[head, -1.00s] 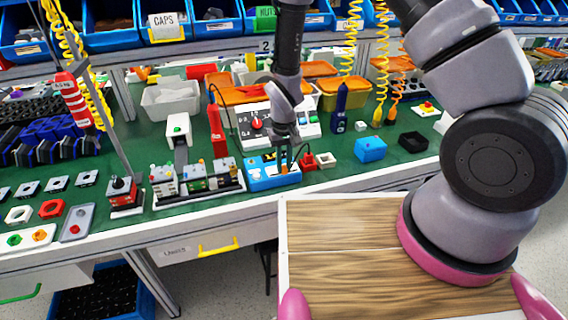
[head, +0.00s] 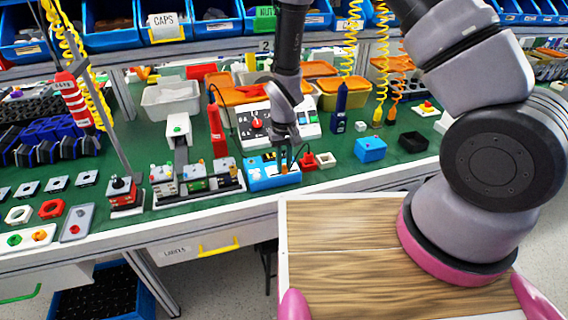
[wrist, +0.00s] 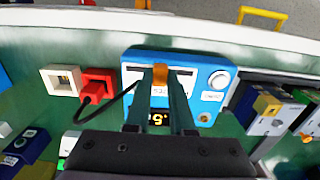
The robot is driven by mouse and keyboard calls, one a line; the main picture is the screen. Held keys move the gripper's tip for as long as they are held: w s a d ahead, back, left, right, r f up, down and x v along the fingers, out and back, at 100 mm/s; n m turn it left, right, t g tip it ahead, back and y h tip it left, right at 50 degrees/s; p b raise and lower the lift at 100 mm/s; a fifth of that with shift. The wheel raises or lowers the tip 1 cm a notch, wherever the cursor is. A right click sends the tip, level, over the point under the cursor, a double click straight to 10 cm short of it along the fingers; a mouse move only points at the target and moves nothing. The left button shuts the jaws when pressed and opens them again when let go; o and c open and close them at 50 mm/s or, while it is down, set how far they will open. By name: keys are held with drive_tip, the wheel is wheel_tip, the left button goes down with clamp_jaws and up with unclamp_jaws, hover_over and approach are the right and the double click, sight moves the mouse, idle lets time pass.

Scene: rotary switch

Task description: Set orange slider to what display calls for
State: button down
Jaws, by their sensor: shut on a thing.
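The blue slider box (head: 262,184) sits near the bench's front edge in the head view. In the wrist view the same blue box (wrist: 220,56) shows a slot, a silver round button (wrist: 219,80) and a small dark display (wrist: 158,118). The display has lit yellow digits; a 5 can be read, and fingers may hide part of it. The orange slider (wrist: 160,74) stands between the fingertips. My gripper (wrist: 160,80) is shut on it; it also shows over the box in the head view (head: 284,160). Finger bodies cover parts of the scale.
A red plug (wrist: 97,86) with a black cable and a white socket (wrist: 62,80) lie beside the box. A terminal block (head: 195,181) stands close on its other side. A white panel with a red knob (head: 257,123) stands behind it.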

drive_tip(key=a, duration=0.2)
drive_tip(key=s+a, duration=0.1)
drive_tip(key=shift+a, duration=0.35)
drive_tip(key=c, duration=0.8)
unclamp_jaws()
drive_tip(key=shift+o, duration=0.2)
drive_tip(key=shift+r, duration=0.1)
wheel_tip(320, 180, up, 11)
